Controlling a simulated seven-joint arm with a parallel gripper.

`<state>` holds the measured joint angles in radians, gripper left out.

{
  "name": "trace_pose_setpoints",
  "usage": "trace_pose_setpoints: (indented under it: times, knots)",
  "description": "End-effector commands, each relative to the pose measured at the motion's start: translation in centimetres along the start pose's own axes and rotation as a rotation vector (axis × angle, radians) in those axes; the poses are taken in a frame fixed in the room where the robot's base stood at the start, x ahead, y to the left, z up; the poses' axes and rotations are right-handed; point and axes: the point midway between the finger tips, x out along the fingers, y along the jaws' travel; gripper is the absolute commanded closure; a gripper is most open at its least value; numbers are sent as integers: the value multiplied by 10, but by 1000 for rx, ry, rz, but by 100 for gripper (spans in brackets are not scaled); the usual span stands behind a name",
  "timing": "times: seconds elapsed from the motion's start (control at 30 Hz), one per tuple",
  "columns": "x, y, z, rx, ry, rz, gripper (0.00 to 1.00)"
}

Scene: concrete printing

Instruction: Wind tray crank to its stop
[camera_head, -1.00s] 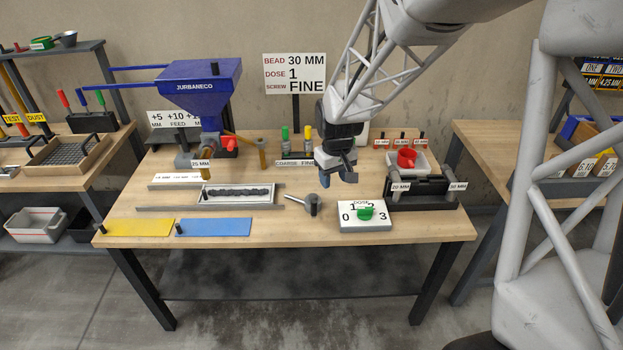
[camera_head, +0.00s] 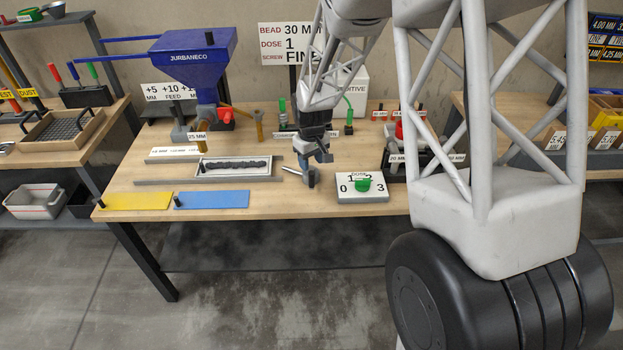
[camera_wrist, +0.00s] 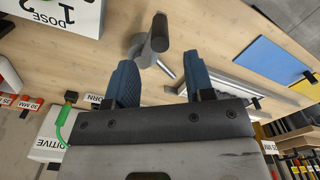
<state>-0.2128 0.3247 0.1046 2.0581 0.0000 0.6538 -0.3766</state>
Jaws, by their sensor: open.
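The tray crank (camera_head: 305,173) is a grey metal arm with an upright dark grip, standing on the bench right of the tray. In the wrist view its hub, arm and dark-topped grip (camera_wrist: 158,32) show just beyond my fingertips. The white tray (camera_head: 206,176), holding a dark rough bead, lies on a grey rail. My gripper (camera_head: 313,158) is open, right above the crank and partly covering it. In the wrist view my blue fingers (camera_wrist: 160,62) are apart, with the grip past their tips; I cannot tell whether they touch it.
The dose dial (camera_head: 361,196) with a green knob sits close right of the crank. A blue hopper (camera_head: 196,60) stands behind the tray. Yellow (camera_head: 136,202) and blue plates (camera_head: 213,199) lie at the front edge. My arm hides the bench's right end.

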Motion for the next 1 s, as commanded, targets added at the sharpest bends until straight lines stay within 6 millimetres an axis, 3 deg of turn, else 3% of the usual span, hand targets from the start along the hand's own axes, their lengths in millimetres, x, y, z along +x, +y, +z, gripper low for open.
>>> trace_pose_setpoints:
  times: [0.37,1.0]
  knots:
    - [8,0,0,0,-2,-1,52]
    - [69,0,1,0,-2,-1,52]
